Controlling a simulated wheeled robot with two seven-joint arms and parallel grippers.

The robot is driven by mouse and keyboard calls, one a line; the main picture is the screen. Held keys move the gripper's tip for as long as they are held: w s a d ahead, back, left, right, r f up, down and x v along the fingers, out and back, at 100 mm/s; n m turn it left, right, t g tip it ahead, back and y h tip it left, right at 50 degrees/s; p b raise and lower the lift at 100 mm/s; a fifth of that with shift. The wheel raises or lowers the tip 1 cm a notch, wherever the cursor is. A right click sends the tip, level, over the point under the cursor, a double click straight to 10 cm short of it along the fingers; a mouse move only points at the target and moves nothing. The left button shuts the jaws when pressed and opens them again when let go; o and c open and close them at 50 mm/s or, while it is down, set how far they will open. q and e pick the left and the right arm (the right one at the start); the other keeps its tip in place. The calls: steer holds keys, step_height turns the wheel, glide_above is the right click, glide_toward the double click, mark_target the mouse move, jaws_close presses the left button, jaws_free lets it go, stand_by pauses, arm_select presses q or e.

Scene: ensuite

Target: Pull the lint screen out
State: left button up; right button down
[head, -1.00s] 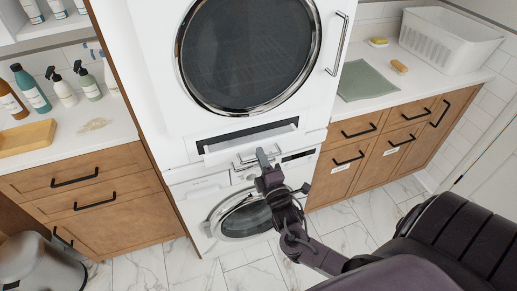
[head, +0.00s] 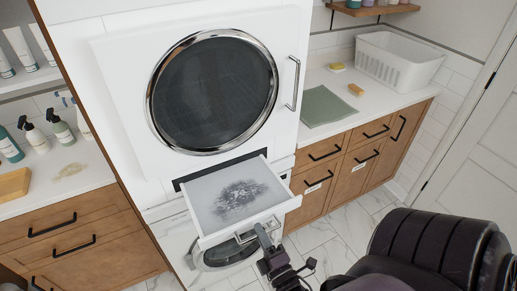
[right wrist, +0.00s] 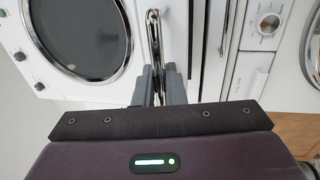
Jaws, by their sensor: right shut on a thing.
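The lint screen (head: 205,210) is a white drawer-like tray with a pale mesh and a patch of dark grey lint. It sticks out from the slot under the dryer door (head: 212,93). My right gripper (head: 262,232) is at the front of the tray, shut on its metal handle (head: 246,236). In the right wrist view the gripper fingers (right wrist: 160,84) close around the handle bar (right wrist: 154,38). My left gripper is in neither view now.
A washer (head: 228,252) stands below the dryer, partly hidden by the tray. Wooden counters with drawers flank the machines. The right counter holds a green cloth (head: 326,106), a sponge (head: 355,89) and a white basket (head: 398,60). Marble floor (head: 345,240) is clear before the right counter.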

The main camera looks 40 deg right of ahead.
steer(key=c, duration=1.6)
jaws_free()
steer(key=shift+c, duration=0.2)
steer(key=shift+f, duration=0.1)
steer(key=b+v, duration=0.2)
steer(key=v, duration=0.5)
steer(key=shift+s, duration=0.4)
steer(key=shift+a, duration=0.1)
